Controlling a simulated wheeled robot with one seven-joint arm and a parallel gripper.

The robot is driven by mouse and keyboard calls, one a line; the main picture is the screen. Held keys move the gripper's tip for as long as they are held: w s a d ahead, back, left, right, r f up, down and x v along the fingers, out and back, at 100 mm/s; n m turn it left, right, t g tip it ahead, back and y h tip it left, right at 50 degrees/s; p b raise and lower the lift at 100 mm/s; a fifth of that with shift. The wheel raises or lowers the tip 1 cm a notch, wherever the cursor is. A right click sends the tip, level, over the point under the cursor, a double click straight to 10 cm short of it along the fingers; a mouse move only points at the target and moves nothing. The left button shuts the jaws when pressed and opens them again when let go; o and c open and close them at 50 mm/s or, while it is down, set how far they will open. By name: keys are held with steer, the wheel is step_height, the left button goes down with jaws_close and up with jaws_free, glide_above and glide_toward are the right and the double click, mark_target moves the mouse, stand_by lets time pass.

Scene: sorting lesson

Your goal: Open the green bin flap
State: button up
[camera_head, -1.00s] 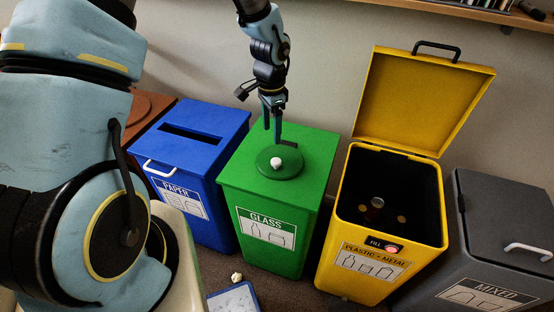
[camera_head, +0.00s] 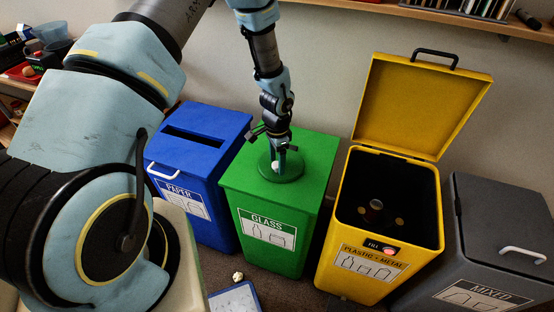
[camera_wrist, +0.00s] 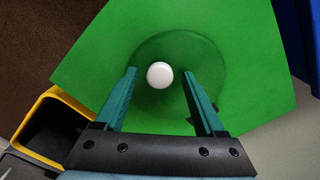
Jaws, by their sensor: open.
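The green bin (camera_head: 262,243), labelled GLASS, stands between the blue and yellow bins. Its round green flap (camera_head: 290,179) lies flat on the lid and looks shut. A white knob (camera_head: 275,166) sits on the flap; the knob (camera_wrist: 160,75) and the flap (camera_wrist: 213,72) also show in the wrist view. My gripper (camera_head: 282,168) points down over the flap, close to the knob. In the wrist view my gripper (camera_wrist: 166,72) is open, with one finger on each side of the knob and gaps between. I cannot tell whether the fingers touch the flap.
The blue PAPER bin (camera_head: 205,137) stands to the left. The yellow PLASTIC-METAL bin (camera_head: 335,285) stands to the right with its lid (camera_head: 425,105) raised. The grey MIXED bin (camera_head: 500,225) is at far right. A shelf (camera_head: 480,18) runs along the wall above.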

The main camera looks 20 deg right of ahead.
steer(key=shift+c, duration=0.2)
jaws_close()
stand_by(0.4)
stand_by(0.9)
